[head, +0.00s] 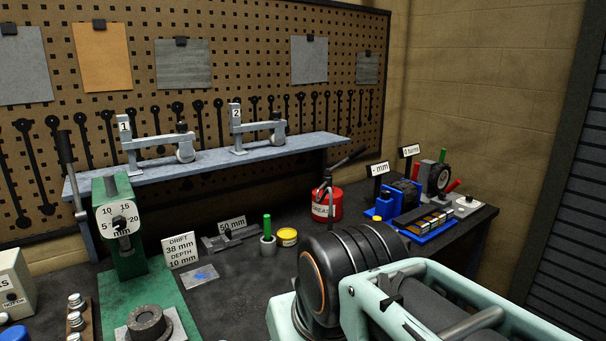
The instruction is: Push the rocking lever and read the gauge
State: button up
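The needle is too small to read. A grey lever with a dark grip (66,152) stands nearly upright behind and left of it; I cannot tell whether this is the rocking lever. My arm covers the lower right; my gripper is outside the view.
A grey shelf (215,160) holds two clamp-like tools marked 1 and 2. A red grease can (326,204), a yellow tin (287,237) and a blue tray (424,225) stand on the dark bench.

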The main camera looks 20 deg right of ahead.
aim_at(417, 165)
jog(key=l+z, duration=0.1)
jog(key=z, duration=1.25)
jog(key=i+l+u, duration=0.25)
jog(key=i+l, duration=1)
jog(key=i, duration=0.4)
jog(key=i+l+u, duration=0.3)
jog(key=i+l, duration=1.2)
